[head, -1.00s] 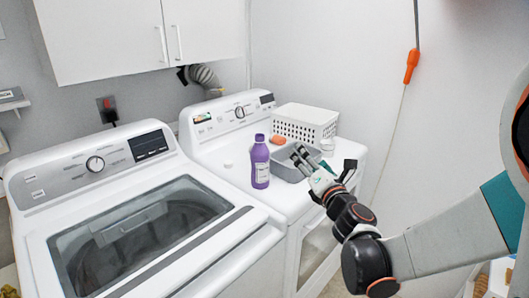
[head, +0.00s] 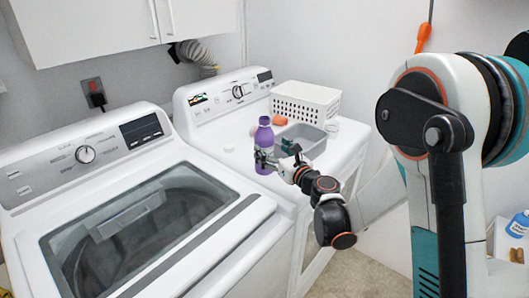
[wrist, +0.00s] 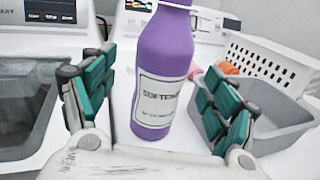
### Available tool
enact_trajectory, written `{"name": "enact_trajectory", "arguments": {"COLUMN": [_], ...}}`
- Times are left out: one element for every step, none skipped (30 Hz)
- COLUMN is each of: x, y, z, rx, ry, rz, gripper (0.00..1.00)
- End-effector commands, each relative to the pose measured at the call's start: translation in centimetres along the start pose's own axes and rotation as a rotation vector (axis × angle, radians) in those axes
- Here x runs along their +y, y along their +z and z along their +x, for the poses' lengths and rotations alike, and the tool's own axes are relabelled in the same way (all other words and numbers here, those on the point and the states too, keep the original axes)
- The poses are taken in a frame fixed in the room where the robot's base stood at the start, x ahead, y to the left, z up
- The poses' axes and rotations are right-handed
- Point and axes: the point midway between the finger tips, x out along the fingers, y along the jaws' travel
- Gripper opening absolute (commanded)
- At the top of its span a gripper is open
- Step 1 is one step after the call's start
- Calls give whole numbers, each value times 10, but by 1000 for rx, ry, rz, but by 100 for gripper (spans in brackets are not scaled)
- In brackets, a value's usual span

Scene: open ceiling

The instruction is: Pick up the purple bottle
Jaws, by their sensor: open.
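The purple bottle (head: 264,137) stands upright on top of the right-hand white machine, near its front left. It has a white label and also shows in the wrist view (wrist: 165,62), upright between the fingers. My gripper (head: 278,160) is in front of the bottle, at about the height of its lower half. In the wrist view my gripper (wrist: 156,105) is open, with one green-padded finger on each side of the bottle. A gap shows between the left finger and the bottle; the right finger is closer to it. The bottle's base is partly hidden in the head view.
A grey tub (head: 310,145) stands just right of the bottle, with a white perforated basket (head: 305,101) behind it. The left washer (head: 140,230) has a glass lid.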

Motion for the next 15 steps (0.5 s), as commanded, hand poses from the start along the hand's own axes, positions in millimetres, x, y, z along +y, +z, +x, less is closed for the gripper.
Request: {"name": "enact_trajectory", "arguments": {"x": [0, 1, 1, 0, 0, 0, 0, -1, -1, -2, -2, -3, -3, -2, -2], "y": [-1, 0, 0, 0, -1, -2, -3, -4, -5, -6, -7, -8, -7, -6, -6], "z": [5, 6, 8, 10, 11, 14, 18, 22, 28, 32, 37, 43, 46, 50, 54], "rx": [0, 0, 0, 0, 0, 0, 0, 0, 0, 0, 0, 0, 0, 0, 0], "ry": [1, 1, 1, 1, 1, 1, 1, 1, 1, 0, 0, 0, 0, 0, 0], "rz": [0, 1, 1, 1, 1, 1, 1, 1, 1, 1, 1, 1, 1, 1, 1], "gripper": [79, 79, 79, 79, 79, 79, 79, 79, 79, 79, 79, 79, 79, 79, 79]}}
